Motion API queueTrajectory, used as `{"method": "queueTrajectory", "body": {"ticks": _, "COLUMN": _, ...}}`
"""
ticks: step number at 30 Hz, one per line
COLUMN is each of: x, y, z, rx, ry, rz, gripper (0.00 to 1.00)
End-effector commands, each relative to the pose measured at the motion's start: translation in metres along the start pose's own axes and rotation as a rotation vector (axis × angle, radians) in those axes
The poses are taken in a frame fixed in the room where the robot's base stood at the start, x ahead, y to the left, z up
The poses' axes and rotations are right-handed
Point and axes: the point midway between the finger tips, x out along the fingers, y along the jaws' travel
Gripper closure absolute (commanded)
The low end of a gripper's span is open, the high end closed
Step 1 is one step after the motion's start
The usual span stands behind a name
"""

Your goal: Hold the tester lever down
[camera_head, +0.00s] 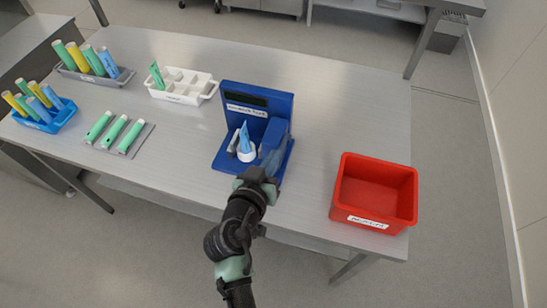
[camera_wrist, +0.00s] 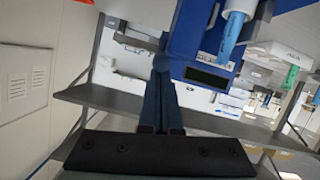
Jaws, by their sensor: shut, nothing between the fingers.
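The blue tester (camera_head: 230,165) stands on the table with an upright back panel and a dark display, which also shows in the wrist view (camera_wrist: 207,77). A blue tube (camera_head: 245,137) stands upright in a white cup (camera_head: 246,155) on the tester. It also shows in the wrist view (camera_wrist: 232,32). A grey upright piece is left of the cup. My gripper (camera_head: 271,152) is at the tester's right side, right of the tube. Its fingers (camera_wrist: 161,95) are shut and empty, against the blue body in the picture. I cannot clearly make out the lever or whether the fingers touch it.
A red bin (camera_head: 345,190) stands right of the tester. A white compartment tray (camera_head: 205,78) with one green tube is at the back left. Grey and blue racks (camera_head: 40,126) of coloured tubes and a grey plate (camera_head: 133,150) with green tubes are further left.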

Motion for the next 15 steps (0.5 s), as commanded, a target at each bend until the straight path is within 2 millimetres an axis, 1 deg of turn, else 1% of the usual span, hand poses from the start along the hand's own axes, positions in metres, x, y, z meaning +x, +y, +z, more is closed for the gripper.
{"method": "queueTrajectory", "body": {"ticks": 1, "x": 0.0007, "y": -0.0004, "z": 0.0030, "rx": 0.000, "ry": 0.004, "rz": 0.001, "gripper": 1.00}}
{"method": "queueTrajectory", "body": {"ticks": 15, "x": 0.0007, "y": -0.0014, "z": 0.0123, "rx": 0.003, "ry": 0.054, "rz": 0.012, "gripper": 1.00}}
